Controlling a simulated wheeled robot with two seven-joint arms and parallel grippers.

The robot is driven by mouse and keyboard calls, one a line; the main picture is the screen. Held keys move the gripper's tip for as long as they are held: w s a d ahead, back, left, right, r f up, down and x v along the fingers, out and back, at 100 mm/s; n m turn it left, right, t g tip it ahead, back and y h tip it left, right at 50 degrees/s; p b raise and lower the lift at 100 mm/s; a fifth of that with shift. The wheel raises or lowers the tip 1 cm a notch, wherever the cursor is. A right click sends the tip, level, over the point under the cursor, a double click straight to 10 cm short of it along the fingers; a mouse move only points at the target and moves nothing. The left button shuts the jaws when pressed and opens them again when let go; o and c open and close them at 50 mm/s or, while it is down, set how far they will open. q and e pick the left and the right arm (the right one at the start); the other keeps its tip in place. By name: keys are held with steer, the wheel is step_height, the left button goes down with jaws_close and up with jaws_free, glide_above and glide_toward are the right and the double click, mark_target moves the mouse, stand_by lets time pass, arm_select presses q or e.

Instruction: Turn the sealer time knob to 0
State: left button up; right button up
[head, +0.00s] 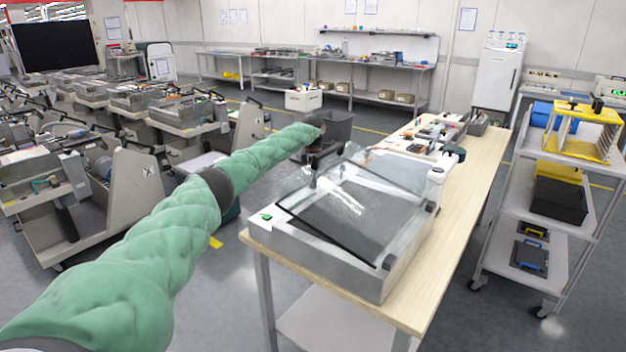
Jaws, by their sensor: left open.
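The sealer (325,262) is a grey box on the near end of a wooden-topped bench, with a clear lid that stands raised and tilted over a dark bed. A small green switch (267,217) shows on its left front corner. I cannot make out the time knob or its setting. My left arm, in a green sleeve, reaches in from the left. My left gripper (312,182) is open and points down at the sealer's far left side, beside the lid; its fingertips are small and partly lost against the lid. My right gripper is not in view.
The wooden bench (470,192) carries tools and a white bottle (435,178) behind the sealer. A grey trolley (535,195) with a yellow rack (577,135) stands at right. Feeder trolleys (120,190) crowd the left. Open floor lies between them and the bench.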

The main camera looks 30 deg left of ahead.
arm_select(q)
steer(key=shift+f, duration=0.75)
steer(key=c, duration=1)
